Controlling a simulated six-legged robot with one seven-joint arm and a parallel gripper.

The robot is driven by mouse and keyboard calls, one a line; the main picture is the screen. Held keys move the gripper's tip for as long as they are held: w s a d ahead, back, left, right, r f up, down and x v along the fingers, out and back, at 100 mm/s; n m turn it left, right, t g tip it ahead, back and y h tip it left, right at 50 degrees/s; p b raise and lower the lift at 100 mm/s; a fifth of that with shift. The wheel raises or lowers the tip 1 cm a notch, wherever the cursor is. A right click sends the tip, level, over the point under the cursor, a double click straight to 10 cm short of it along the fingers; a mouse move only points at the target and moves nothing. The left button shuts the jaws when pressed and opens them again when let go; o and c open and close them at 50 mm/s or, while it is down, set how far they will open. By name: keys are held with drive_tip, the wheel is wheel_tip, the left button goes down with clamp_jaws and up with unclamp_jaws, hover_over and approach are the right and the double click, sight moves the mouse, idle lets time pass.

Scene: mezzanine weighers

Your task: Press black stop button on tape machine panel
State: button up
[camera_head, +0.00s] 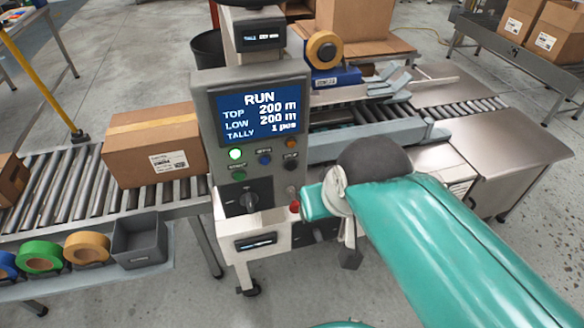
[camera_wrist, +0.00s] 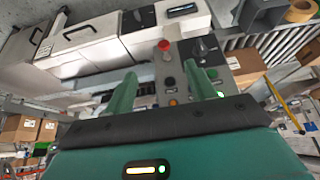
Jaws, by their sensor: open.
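The tape machine panel (camera_head: 205,110) is grey and upright, with a blue screen reading RUN, TOP 200 m, LOW 200 m, TALLY 1 pcs. In the wrist view the panel is upside down, and the black button (camera_wrist: 170,82) shows between the fingers of my gripper (camera_wrist: 162,71). My gripper is open and empty. It points toward the panel; the exact gap is unclear. A green lamp (camera_head: 236,154) is lit.
A red button (camera_head: 294,207) and a black rotary switch (camera_head: 249,201) sit low on the machine. A carton (camera_head: 155,148) rests on the roller conveyor at left. Tape rolls (camera_head: 87,247) and a grey bin (camera_head: 140,241) stand in front. A steel table (camera_head: 510,150) is at right.

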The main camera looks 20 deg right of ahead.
drive_tip(key=shift+w, duration=0.1)
clamp_jaws()
idle(1.3)
